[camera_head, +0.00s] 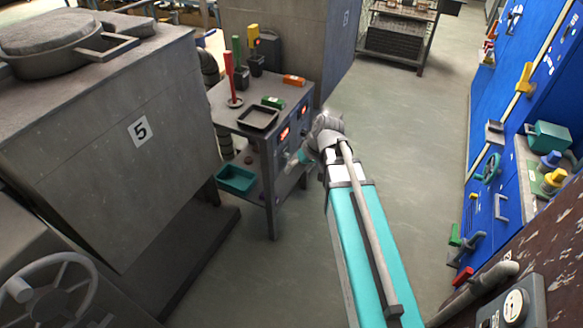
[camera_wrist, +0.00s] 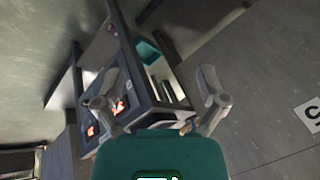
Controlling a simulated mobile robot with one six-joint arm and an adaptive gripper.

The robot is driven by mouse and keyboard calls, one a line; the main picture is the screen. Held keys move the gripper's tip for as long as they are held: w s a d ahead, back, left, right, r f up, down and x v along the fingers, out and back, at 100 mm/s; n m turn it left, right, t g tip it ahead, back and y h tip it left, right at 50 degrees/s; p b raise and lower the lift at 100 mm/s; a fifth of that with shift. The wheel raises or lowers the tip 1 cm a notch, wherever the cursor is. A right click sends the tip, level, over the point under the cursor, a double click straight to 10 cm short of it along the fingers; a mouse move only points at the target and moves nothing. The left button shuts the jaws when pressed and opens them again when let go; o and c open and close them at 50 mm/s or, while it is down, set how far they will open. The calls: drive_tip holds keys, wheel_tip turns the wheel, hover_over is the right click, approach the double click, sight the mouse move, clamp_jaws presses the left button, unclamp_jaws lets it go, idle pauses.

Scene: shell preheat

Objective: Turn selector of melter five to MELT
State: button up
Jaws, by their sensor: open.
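Melter five (camera_head: 115,165) is the large grey metal box at the left of the head view, with a white plate reading 5. A grey stand (camera_head: 265,135) beside it has a front panel with lit orange displays (camera_head: 284,134). These displays (camera_wrist: 118,107) also show in the wrist view, partly behind the left finger. Small dark controls sit by them, but I cannot make out which is the selector or where it points. My gripper (camera_wrist: 157,88) is open and empty, facing the stand. In the head view it hangs in front of the panel, apparently not touching it.

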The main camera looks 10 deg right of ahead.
drive_tip(key=w+f+n+t+y+b, duration=0.25)
drive_tip(key=w+f+b, duration=0.55)
drive_tip(key=f+b, duration=0.4)
drive_tip(key=n+t+y+b, duration=0.2)
drive_tip(key=t+y+b, duration=0.55)
drive_tip(key=b, duration=2.55)
approach(289, 158)
drive_tip(key=shift+h, duration=0.5)
drive_tip(key=shift+s+d+r, duration=0.25)
drive_tip(key=shift+s+d, duration=0.45)
drive_tip(key=shift+s, duration=0.1)
drive_tip(key=shift+s+d+r, duration=0.2)
drive_tip(key=shift+s+d, duration=0.5)
drive_tip(key=shift+s, duration=0.05)
drive_tip(key=shift+w+a, duration=0.1)
drive_tip(key=x, duration=1.3)
drive_tip(key=shift+w+a, duration=0.15)
drive_tip(key=shift+a, duration=0.05)
